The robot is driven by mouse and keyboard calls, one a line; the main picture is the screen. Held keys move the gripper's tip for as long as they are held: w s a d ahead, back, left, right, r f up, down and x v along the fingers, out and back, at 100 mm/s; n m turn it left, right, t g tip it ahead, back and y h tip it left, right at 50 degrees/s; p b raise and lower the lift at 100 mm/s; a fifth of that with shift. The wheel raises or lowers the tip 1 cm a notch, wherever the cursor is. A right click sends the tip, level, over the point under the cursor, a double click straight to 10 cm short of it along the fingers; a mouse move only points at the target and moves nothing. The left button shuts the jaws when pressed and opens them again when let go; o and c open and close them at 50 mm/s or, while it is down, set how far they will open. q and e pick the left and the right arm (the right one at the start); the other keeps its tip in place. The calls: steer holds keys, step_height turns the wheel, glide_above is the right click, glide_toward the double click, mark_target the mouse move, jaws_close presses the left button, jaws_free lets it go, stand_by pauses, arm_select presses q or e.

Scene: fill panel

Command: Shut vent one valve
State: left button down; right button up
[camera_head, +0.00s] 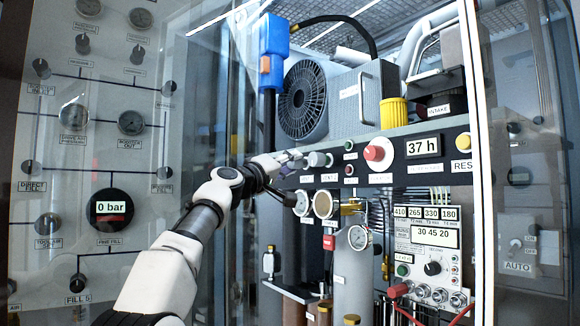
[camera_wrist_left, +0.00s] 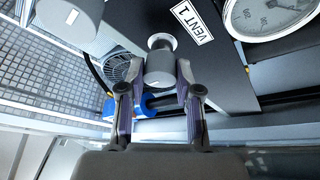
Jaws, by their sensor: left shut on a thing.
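The vent one valve is a grey round knob (camera_wrist_left: 159,68) in the left wrist view, beside a white "VENT 1" label (camera_wrist_left: 193,24). My left gripper (camera_wrist_left: 158,82) has one finger on each side of this knob and is shut on it. In the head view my left gripper (camera_head: 280,168) reaches in from the left to the left end of the black panel and mostly covers the knob. My right gripper is not in view.
A second grey knob (camera_head: 318,159) sits just right of my gripper in the head view. Round gauges (camera_head: 323,204) hang below. A blue-topped post (camera_head: 274,36) stands above my gripper. A fan unit (camera_head: 303,100) is behind. A glass pane edge (camera_head: 478,150) stands at right.

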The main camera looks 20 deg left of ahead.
arm_select(q)
steer(key=shift+f+m+h, duration=0.1)
steer(key=shift+m+h, duration=0.2)
steer(key=shift+m, duration=0.2)
steer(key=c, duration=0.8)
jaws_free()
